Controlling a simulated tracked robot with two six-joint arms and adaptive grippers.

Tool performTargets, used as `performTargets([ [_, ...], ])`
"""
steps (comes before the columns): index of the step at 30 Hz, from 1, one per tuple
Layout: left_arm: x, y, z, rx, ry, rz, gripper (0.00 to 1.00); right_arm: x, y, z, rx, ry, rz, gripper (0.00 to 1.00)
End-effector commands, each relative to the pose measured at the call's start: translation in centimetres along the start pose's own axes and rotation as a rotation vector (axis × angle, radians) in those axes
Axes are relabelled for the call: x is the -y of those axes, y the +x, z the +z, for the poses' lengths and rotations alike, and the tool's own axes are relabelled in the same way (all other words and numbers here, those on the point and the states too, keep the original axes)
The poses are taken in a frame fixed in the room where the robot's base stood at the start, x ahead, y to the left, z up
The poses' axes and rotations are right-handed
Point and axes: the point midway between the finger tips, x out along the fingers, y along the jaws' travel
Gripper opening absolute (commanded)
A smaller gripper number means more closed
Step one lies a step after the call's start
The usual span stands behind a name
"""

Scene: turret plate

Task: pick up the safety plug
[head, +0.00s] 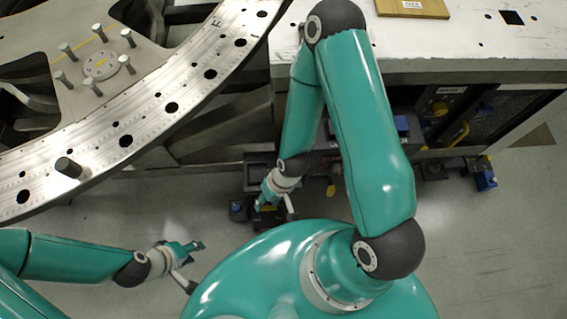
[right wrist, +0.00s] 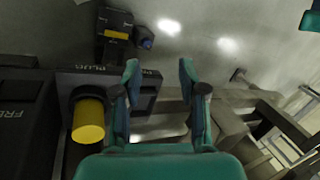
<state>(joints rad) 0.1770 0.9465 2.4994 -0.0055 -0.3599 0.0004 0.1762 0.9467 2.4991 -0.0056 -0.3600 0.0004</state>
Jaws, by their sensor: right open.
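A yellow cylinder (right wrist: 88,120), which looks like the safety plug, sits in a dark round socket in the right wrist view. It is in a dark holder (right wrist: 68,82) lettered "PLUG", as far as I can read. My right gripper (right wrist: 159,75) is open and empty, its fingers to the right of the yellow cylinder and apart from it. In the head view my right gripper (head: 275,204) is low over the dark boxes and partly hides them. My left gripper (head: 194,264) looks open and empty over the floor, away from the holder.
A large metal ring plate (head: 150,112) with pegs fills the upper left. A pale bench (head: 480,55) with a wooden board (head: 412,8) stands at upper right. The grey floor (head: 490,240) at lower right is clear.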

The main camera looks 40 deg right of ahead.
Motion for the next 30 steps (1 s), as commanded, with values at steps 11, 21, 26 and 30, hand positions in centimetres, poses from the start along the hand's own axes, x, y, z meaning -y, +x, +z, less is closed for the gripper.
performTargets([
  [11,1.1,3.1,-0.1,-0.001,0.001,0.000,0.40,-0.3,-2.6,-4.6,0.024,0.148,0.000,0.80],
  [21,2.5,6.8,-0.1,-0.001,0.000,0.000,0.40,-5.2,-12.3,-9.7,-0.068,0.489,0.278,0.80],
  [26,2.6,7.2,-0.1,-0.001,0.000,0.000,0.40,-6.5,-13.7,-10.1,-0.102,0.555,0.333,0.80],
  [30,2.7,7.5,-0.1,-0.001,0.000,0.000,0.40,-7.3,-12.0,-10.1,-0.102,0.563,0.340,0.80],
])
